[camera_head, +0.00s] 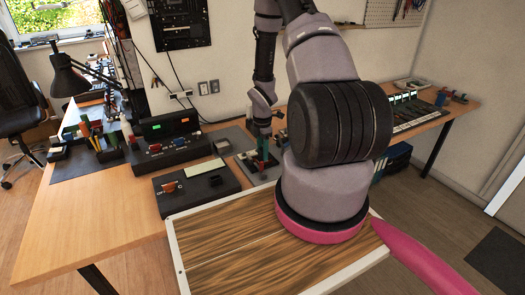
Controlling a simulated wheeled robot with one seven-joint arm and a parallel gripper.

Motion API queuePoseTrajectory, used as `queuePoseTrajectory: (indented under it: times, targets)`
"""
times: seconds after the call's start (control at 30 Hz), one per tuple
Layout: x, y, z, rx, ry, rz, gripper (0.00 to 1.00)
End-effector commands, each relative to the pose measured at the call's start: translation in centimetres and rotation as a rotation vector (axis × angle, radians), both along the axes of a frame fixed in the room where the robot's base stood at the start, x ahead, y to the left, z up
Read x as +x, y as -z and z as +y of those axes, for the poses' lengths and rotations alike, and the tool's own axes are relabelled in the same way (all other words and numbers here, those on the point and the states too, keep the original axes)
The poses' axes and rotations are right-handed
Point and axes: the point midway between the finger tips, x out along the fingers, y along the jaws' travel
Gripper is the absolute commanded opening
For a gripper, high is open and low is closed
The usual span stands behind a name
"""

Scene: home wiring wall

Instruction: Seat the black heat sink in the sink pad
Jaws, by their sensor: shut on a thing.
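My gripper (262,146) points down over a small grey board (247,162) in the middle of the desk. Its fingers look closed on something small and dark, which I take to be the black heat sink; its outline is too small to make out. Green and red parts show at and just below the fingertips. The sink pad cannot be picked out clearly among the small parts on and around this board. I cannot tell whether the held thing touches anything below it.
A black box with an orange switch (180,196) stands left of the board. Behind it is a console with lit displays (165,148). A tool holder (104,148) and desk lamp (70,78) stand at left. My arm hides the desk's right middle. Bare wood (80,220) lies at front left.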

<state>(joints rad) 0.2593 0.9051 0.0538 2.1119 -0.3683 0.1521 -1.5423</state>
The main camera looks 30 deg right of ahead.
Motion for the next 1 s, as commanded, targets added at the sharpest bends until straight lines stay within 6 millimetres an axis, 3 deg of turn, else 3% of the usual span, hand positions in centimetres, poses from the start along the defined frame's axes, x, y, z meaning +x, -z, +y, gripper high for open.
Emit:
queuePoseTrajectory:
  times: [0.37,0.4,0.47,0.83,1.0]
  targets:
    - [0.0,1.0,0.0,0.000,0.000,0.001,0.00]
    - [0.0,0.9,0.0,0.000,0.000,0.000,0.56]
    - [0.0,0.9,0.0,0.000,0.000,0.000,0.79]
    - [0.0,0.6,0.0,0.000,0.000,-0.001,0.79]
    - [0.1,-1.7,0.0,0.000,0.001,-0.003,0.79]
